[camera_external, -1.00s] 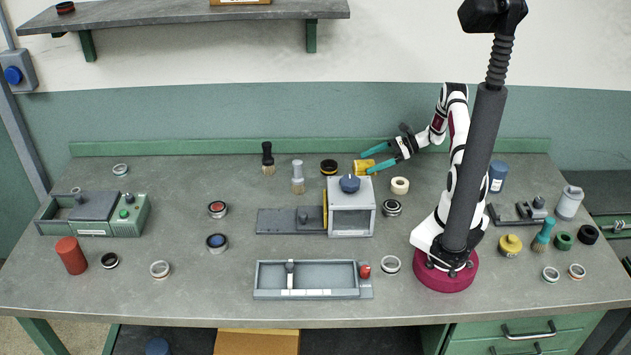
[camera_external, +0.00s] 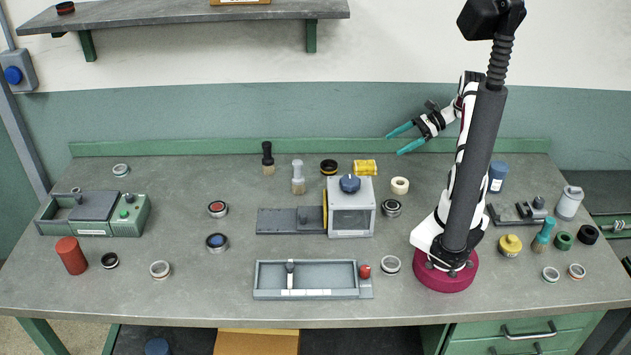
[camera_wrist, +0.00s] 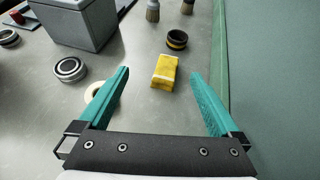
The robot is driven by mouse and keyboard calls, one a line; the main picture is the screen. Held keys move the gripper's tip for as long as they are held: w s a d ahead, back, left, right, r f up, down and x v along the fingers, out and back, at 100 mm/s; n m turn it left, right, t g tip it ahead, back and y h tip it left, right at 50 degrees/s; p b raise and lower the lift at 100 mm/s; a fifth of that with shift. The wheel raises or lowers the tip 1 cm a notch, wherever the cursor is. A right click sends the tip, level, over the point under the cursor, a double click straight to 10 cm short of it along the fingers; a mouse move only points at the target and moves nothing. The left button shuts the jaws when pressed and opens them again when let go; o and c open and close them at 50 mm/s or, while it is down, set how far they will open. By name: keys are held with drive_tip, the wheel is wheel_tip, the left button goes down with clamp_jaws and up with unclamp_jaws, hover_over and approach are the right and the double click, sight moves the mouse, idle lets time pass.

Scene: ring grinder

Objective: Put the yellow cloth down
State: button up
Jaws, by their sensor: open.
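The yellow cloth (camera_external: 365,167) is a small folded block lying on the bench near the back edge, just behind the grey box with the blue knob. In the wrist view the cloth (camera_wrist: 164,71) lies flat on the bench with a pale stripe on its side, ahead of the fingertips and between them in the picture. My gripper (camera_external: 400,142) is open and empty, raised above the bench to the right of the cloth and apart from it. Its teal fingers (camera_wrist: 160,75) are wide apart in the wrist view.
The grey box (camera_external: 352,210) stands in front of the cloth. A black and yellow ring (camera_external: 328,167) lies left of it and a cream ring (camera_external: 400,185) right of it. Two brushes stand further left. The green back rail (camera_external: 230,146) runs behind. The left middle bench has free room.

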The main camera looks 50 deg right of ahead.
drive_tip(key=a+r+n+g+h, duration=0.1)
drive_tip(key=a+r+n+g, duration=0.45)
drive_tip(key=a+r, duration=0.65)
drive_tip(key=s+a+r+n+g+h, duration=0.35)
drive_tip(key=s+a+n, duration=0.35)
drive_tip(key=s+a, duration=0.5)
drive_tip(key=s+a+f+n+t+h, duration=0.1)
drive_tip(key=s+a+n+h, duration=0.3)
drive_tip(key=s, duration=0.6)
drive_tip(key=shift+s+a+f+n+t, duration=0.2)
drive_tip(key=shift+a+f+n+t, duration=0.2)
drive_tip(key=shift+a+f+n, duration=0.55)
drive_tip(key=shift+d+r+h, duration=0.25)
drive_tip(key=shift+r, duration=0.05)
idle(0.4)
drive_tip(key=w+d+r+n+h, duration=0.2)
drive_tip(key=w+d+r+n, duration=0.9)
drive_tip(key=n, duration=0.4)
drive_tip(key=f, duration=0.7)
drive_tip(key=d+f, duration=0.1)
drive_tip(key=f, duration=0.2)
drive_tip(key=shift+w+f, duration=0.25)
drive_tip(key=shift+f, duration=0.15)
